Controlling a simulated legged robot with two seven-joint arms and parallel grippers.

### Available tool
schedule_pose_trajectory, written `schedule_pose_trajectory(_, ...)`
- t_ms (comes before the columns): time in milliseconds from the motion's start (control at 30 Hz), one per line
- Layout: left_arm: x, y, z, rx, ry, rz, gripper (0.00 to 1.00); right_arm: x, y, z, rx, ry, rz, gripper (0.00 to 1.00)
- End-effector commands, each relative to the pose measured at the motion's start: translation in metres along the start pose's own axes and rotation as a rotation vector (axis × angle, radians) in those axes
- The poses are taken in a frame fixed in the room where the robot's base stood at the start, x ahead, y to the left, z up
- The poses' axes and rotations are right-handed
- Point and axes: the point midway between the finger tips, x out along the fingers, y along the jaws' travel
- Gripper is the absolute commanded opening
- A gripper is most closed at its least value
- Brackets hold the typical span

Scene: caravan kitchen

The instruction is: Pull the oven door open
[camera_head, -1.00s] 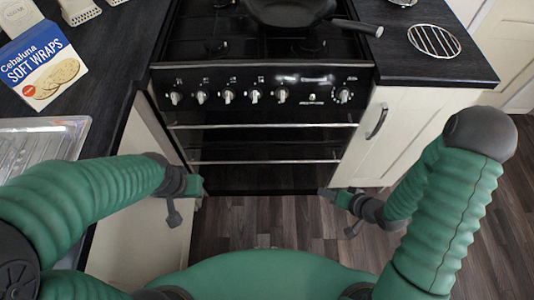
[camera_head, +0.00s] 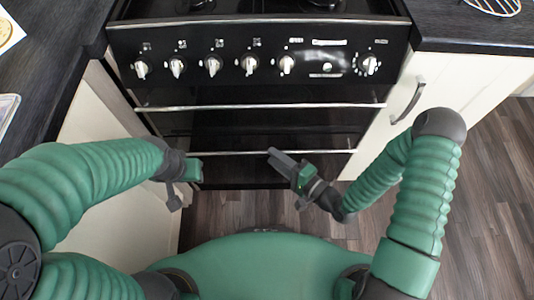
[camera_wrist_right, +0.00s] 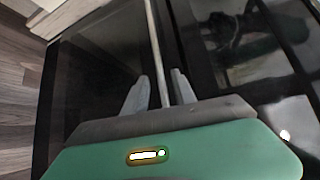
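The black oven (camera_head: 260,125) stands ahead under its row of knobs, and its front looks closed. Two silver bar handles cross it, an upper bar (camera_head: 260,107) and a lower bar (camera_head: 225,153). My right gripper (camera_head: 274,153) is at the lower bar, right of its middle. In the right wrist view a silver bar (camera_wrist_right: 156,50) runs between the two grey fingers of the right gripper (camera_wrist_right: 160,88). The fingers are apart, one on each side of it; contact is not clear. My left gripper (camera_head: 195,170) is by the oven's lower left edge, its fingers hard to make out.
A cream cabinet with a curved handle (camera_head: 407,100) stands right of the oven. A cream panel (camera_head: 95,130) and dark worktop (camera_head: 50,70) are on the left. Wooden floor (camera_head: 240,210) lies between the oven and my body, with little room there.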

Motion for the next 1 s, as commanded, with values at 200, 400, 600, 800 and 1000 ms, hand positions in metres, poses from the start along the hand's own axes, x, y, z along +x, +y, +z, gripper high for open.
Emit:
schedule_pose_trajectory(200,0.012,0.0,0.003,0.0,0.0,0.0,0.36,0.035,0.001,0.0,-0.001,-0.001,-0.001,0.32)
schedule_pose_trajectory(400,0.012,0.0,0.003,0.0,0.0,0.0,0.36,0.04,0.0,0.0,0.0,0.0,0.001,0.32)
schedule_pose_trajectory(600,0.012,0.0,0.003,0.0,0.0,0.0,0.36,0.04,0.0,0.0,0.0,0.001,0.001,0.22)
schedule_pose_trajectory(800,0.012,0.0,0.003,0.0,0.0,0.0,0.36,0.04,0.0,0.0,0.0,0.001,0.001,0.0)
schedule_pose_trajectory(1000,0.012,0.0,0.003,0.0,0.0,0.0,0.36,0.04,0.001,0.0,0.001,0.001,0.003,0.0)
